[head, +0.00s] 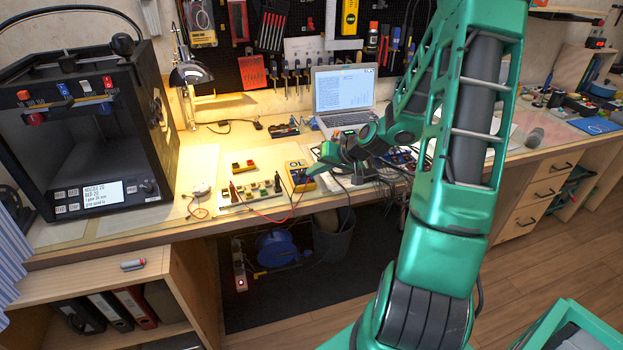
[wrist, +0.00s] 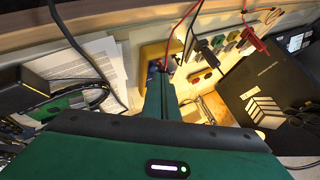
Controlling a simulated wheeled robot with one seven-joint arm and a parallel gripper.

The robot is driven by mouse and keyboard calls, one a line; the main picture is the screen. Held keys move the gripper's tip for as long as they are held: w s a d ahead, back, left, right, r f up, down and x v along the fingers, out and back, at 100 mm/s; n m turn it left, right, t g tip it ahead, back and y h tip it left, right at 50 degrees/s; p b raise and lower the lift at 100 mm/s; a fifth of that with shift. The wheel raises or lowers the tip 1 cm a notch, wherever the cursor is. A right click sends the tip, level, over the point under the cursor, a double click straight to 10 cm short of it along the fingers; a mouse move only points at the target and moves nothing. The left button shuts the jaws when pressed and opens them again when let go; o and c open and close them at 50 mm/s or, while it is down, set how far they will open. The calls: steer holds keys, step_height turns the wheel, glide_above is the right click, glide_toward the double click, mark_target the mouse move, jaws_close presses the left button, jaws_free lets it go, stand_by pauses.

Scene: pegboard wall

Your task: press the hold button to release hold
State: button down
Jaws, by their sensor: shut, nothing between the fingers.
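A yellow multimeter (head: 291,167) lies on the workbench, at the middle of the head view. In the wrist view its yellow case (wrist: 150,50) shows just beyond my fingertips. My gripper (head: 311,173) is shut and empty, with its fingertips over the meter's right side. In the wrist view my gripper (wrist: 158,72) covers much of the meter's face. The hold button cannot be made out, and I cannot tell whether the fingertips touch the meter.
A circuit board (head: 250,191) with red and black leads is left of the meter. A laptop (head: 345,98) stands behind, and a black 3D printer (head: 80,130) stands at the far left. Papers and a black cable (wrist: 88,55) lie beside my gripper in the wrist view.

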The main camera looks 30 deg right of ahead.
mark_target(315, 181)
steer(key=shift+f, duration=0.15)
stand_by(0.3)
steer(key=shift+r, duration=0.45)
steer(key=shift+r, duration=0.1)
steer(key=shift+r, duration=2.95)
